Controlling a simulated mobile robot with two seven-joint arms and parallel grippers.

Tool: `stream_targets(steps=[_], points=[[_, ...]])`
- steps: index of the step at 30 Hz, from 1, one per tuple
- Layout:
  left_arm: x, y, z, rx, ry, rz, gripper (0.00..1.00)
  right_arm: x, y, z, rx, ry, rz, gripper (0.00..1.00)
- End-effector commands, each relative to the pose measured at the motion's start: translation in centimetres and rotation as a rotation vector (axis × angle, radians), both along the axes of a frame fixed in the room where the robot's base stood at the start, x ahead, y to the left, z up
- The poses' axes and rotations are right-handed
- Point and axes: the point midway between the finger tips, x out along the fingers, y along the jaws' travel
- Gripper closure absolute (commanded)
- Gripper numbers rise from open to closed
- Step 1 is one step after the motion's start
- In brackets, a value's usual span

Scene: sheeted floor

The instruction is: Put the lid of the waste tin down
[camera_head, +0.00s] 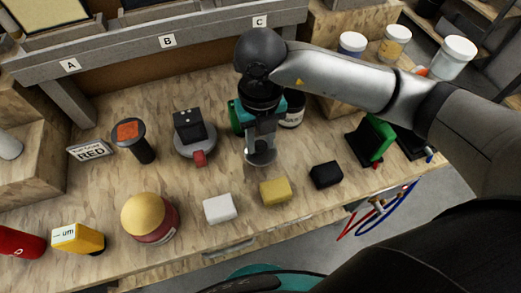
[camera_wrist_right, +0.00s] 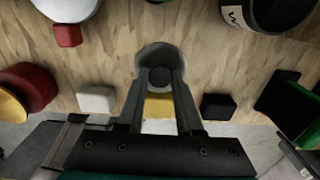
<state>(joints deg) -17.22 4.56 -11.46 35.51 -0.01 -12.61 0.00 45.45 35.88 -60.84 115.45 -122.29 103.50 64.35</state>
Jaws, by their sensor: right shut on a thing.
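The lid is a small grey disc (camera_head: 262,158) with a dark knob. My right gripper (camera_head: 260,146) points down and is shut on that knob. In the right wrist view the lid (camera_wrist_right: 152,53) shows at the fingertips (camera_wrist_right: 160,82), over bare wood. I cannot tell whether the lid touches the bench. The waste tin seems to be the dark tin with a white label (camera_head: 292,116), behind and right of my right gripper and partly hidden by my arm. In the wrist view this tin (camera_wrist_right: 236,16) looks open at the top. My left gripper is not in view.
Near the lid are a yellow block (camera_head: 275,191), a white block (camera_head: 219,208) and a black block (camera_head: 326,174). A round scale-like device (camera_head: 196,140) stands left of it. A red tin with a tan top (camera_head: 150,218) stands farther left. Some bare wood surrounds the lid.

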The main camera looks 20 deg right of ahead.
Motion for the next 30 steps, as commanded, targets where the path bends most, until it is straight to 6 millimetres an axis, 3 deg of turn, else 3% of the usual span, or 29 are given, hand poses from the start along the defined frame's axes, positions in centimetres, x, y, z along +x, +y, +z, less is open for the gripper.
stream_targets(steps=[9,20,21,28,30], points=[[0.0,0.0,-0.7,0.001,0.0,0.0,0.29,-0.1,0.0,-4.1,0.0,0.003,0.0,1.0],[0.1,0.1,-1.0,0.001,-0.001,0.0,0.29,0.0,0.0,-4.5,0.001,0.001,0.001,1.0],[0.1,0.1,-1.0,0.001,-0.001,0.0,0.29,0.0,0.0,-4.6,0.001,0.001,0.001,0.64],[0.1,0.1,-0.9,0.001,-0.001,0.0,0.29,0.0,0.0,-4.4,0.0,0.001,0.0,0.38],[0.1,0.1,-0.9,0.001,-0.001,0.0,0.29,0.0,0.0,-4.4,0.0,0.001,0.0,0.35]])
